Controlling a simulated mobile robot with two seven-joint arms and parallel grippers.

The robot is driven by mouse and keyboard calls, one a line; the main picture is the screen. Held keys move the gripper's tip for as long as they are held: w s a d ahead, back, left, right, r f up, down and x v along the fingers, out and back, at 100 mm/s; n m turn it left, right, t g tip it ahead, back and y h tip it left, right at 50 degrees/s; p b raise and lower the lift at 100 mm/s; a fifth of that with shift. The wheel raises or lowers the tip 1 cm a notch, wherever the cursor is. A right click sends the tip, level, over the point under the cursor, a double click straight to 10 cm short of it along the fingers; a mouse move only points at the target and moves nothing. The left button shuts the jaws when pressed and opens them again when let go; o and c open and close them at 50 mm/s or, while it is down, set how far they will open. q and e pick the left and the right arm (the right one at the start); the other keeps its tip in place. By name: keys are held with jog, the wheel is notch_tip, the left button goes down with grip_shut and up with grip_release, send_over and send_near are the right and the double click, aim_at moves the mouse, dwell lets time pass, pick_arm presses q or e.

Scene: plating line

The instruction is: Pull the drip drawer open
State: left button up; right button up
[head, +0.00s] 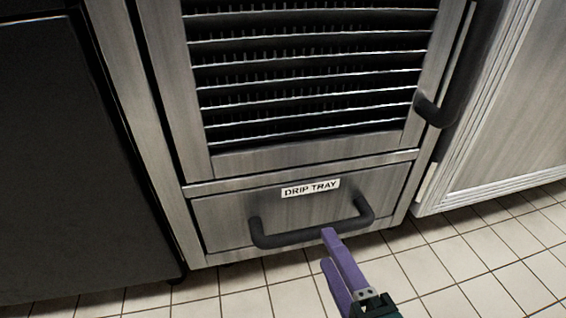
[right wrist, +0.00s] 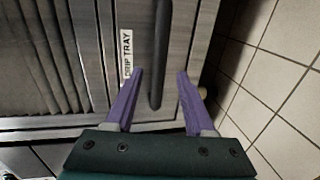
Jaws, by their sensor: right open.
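The drip drawer (head: 225,215) is a flat steel front at the bottom of the cabinet, with a "DRIP TRAY" label (head: 310,188). It looks shut, flush with the cabinet frame. Its dark bar handle (head: 290,238) runs across the front below the label. My right gripper (head: 332,248) has purple fingers and is open, at the right part of the handle. In the right wrist view the handle (right wrist: 160,60) runs between the spread fingers (right wrist: 160,74), with gaps on both sides. The label (right wrist: 127,53) also shows there. My left gripper is not in view.
Above the drawer is a cabinet opening with several slatted racks (head: 315,75) and a dark vertical door handle (head: 455,75) on its right. A dark unit (head: 70,170) stands at left and a steel unit (head: 520,110) at right. The tiled floor (head: 470,255) in front is clear.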

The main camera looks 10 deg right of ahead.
aim_at(319, 228)
jog(key=b+x, duration=0.2)
jog(key=x, duration=0.3)
jog(key=shift+w+b, duration=0.3)
jog(key=shift+w, duration=0.05)
jog(key=shift+s, duration=0.1)
grip_shut()
dwell(1.0)
